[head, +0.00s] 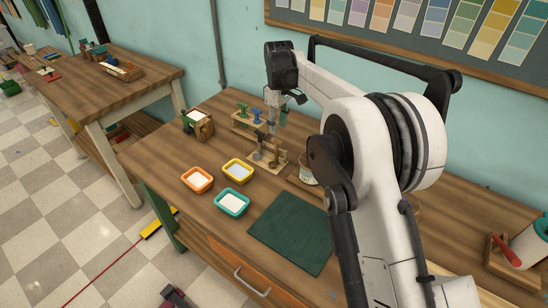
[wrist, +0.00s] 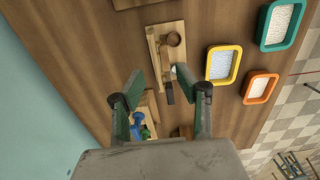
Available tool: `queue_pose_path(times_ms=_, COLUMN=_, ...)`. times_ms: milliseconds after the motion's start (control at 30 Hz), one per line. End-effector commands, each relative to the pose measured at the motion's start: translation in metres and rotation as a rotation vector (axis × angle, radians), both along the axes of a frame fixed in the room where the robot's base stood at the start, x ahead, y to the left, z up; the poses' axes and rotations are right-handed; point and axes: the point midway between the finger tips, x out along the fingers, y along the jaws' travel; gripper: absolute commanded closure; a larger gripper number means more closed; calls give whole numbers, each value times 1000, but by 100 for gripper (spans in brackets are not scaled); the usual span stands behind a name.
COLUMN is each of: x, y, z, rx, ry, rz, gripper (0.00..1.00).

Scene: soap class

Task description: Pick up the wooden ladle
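A small wooden rack (head: 268,158) stands on the workbench and holds utensils. In the wrist view its pale board (wrist: 163,32) is seen from above. A round brown wooden bowl (wrist: 174,39), which looks like the ladle's, shows over the board; its handle is not clear. A dark-handled utensil (wrist: 169,93) is beside it, nearer the fingers. My gripper (wrist: 160,76) is open, with its two green-padded fingers apart and nothing held between them. In the head view my gripper (head: 284,113) is above the bench, behind and above the rack.
Orange (head: 197,179), yellow (head: 237,171) and teal (head: 232,203) trays stand left and in front of the rack. A stand with green and blue stamps (head: 250,118) is behind it. A dark green mat (head: 290,232) lies clear in front. A jar (head: 307,174) stands to the right.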

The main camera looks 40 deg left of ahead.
Motion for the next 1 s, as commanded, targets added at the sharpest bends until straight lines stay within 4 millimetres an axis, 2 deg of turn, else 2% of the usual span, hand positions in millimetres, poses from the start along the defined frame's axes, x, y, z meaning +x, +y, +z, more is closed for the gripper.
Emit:
queue_pose_path(times_ms=100, x=0, y=0, z=-16, rx=0, ry=0, rz=0, gripper=67)
queue_pose_path(times_ms=367, x=-2, y=0, z=-32, rx=0, ry=0, rz=0, gripper=67)
queue_pose_path(times_ms=700, x=-7, y=0, z=-74, rx=0, ry=0, rz=-1, gripper=67)
queue_pose_path(times_ms=1000, x=-7, y=0, z=-78, rx=0, ry=0, rz=0, gripper=67)
